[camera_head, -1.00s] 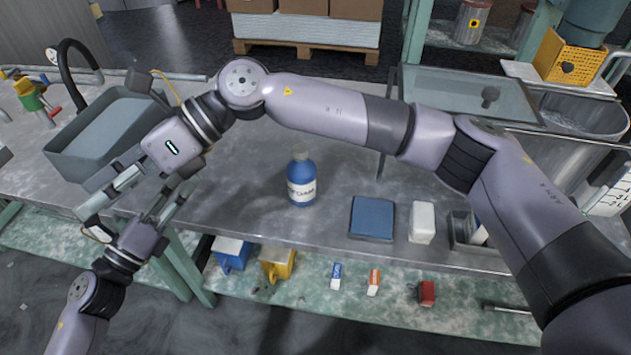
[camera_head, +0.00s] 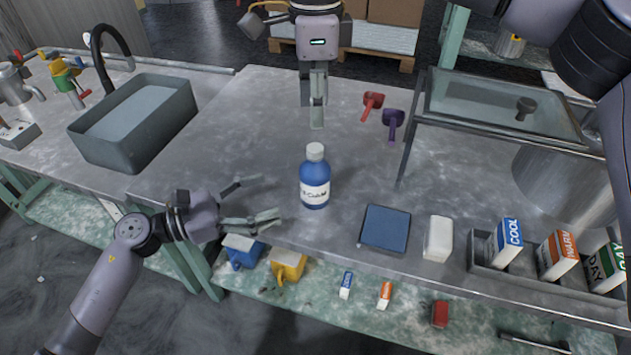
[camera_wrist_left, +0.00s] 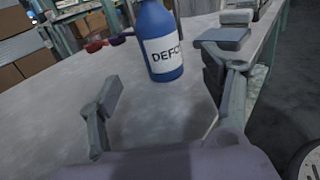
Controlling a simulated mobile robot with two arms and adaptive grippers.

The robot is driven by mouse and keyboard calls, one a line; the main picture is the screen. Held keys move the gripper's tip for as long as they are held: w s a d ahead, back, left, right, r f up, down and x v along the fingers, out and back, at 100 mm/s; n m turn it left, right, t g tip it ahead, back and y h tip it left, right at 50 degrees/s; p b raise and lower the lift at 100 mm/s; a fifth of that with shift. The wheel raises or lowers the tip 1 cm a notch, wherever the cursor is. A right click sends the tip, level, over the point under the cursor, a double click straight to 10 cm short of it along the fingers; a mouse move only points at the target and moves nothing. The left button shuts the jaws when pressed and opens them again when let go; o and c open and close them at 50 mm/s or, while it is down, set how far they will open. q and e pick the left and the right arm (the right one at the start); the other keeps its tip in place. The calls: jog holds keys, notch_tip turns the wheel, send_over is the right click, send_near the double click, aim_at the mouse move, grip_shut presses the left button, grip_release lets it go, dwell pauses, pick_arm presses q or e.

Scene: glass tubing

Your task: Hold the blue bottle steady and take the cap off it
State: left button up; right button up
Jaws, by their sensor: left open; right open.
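The blue bottle (camera_head: 314,186) stands upright on the grey metal table with its white cap (camera_head: 315,151) on. It also shows in the left wrist view (camera_wrist_left: 158,38), with its label facing the camera and its top cut off by the frame. My left gripper (camera_head: 262,199) is open and empty at the table's front edge, to the left of the bottle and apart from it. In the left wrist view its two fingers (camera_wrist_left: 165,90) spread with the bottle beyond them. My right gripper (camera_head: 317,118) points down behind the bottle, empty and apart from the cap.
A grey basin (camera_head: 135,125) stands at the left. A blue pad (camera_head: 385,228) and a white block (camera_head: 438,238) lie to the right of the bottle. Red (camera_head: 371,104) and purple (camera_head: 393,122) scoops lie behind it, near a glass-topped stand (camera_head: 500,105).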

aim_at(314, 182)
pick_arm(q)
jog(key=x, duration=1)
jog(key=shift+w+d, duration=0.2)
jog(key=shift+d, duration=0.15)
grip_shut()
dwell(0.5)
